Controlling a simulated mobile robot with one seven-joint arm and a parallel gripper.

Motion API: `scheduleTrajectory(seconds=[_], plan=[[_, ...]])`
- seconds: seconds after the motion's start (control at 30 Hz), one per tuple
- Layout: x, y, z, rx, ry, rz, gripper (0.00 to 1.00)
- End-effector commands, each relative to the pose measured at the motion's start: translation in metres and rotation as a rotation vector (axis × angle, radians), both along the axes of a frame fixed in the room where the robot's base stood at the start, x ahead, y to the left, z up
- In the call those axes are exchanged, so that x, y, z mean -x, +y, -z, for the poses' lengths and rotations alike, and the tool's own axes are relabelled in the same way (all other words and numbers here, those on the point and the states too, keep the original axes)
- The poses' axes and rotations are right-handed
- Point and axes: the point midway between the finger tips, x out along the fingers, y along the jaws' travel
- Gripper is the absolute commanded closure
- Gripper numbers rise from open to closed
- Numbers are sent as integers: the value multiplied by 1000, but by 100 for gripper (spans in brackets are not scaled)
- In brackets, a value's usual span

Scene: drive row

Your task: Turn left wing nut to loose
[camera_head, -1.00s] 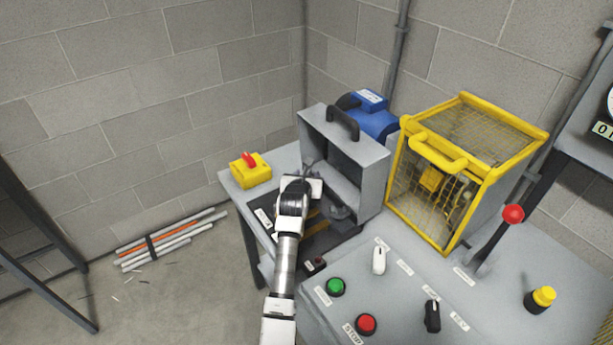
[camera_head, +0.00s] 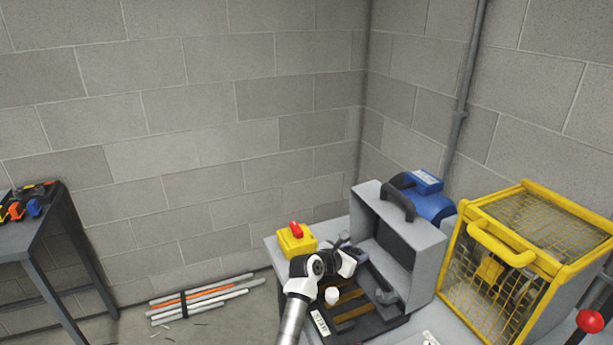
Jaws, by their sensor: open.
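My arm reaches in from the bottom, and my gripper (camera_head: 346,246) is at the left opening of the grey housing (camera_head: 428,250) with the black handle. It is open, but its fingers are small, dark and partly hidden by my own wrist. I cannot make out the left wing nut; it may be hidden behind the wrist or too small to tell. I cannot tell whether the fingers touch anything. Inside the housing's dark bay, yellowish strips (camera_head: 350,310) and a dark grey rounded part (camera_head: 386,297) show.
A yellow box with a red switch (camera_head: 296,240) stands just left of my wrist. A blue motor (camera_head: 432,205) is behind the housing, and a yellow mesh cage (camera_head: 520,250) stands to the right. Pipes (camera_head: 203,299) lie on the floor. A dark table (camera_head: 38,232) is far left.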

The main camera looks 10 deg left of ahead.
Motion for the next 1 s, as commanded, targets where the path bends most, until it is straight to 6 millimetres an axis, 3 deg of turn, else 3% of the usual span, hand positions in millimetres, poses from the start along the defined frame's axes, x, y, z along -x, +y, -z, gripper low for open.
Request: scheduleTrajectory(seconds=[0.4, 1.0], plan=[[-1, 0, 4, 0, -1, 349, 56], [61, 87, -41, -2, -4, 340, 56]])
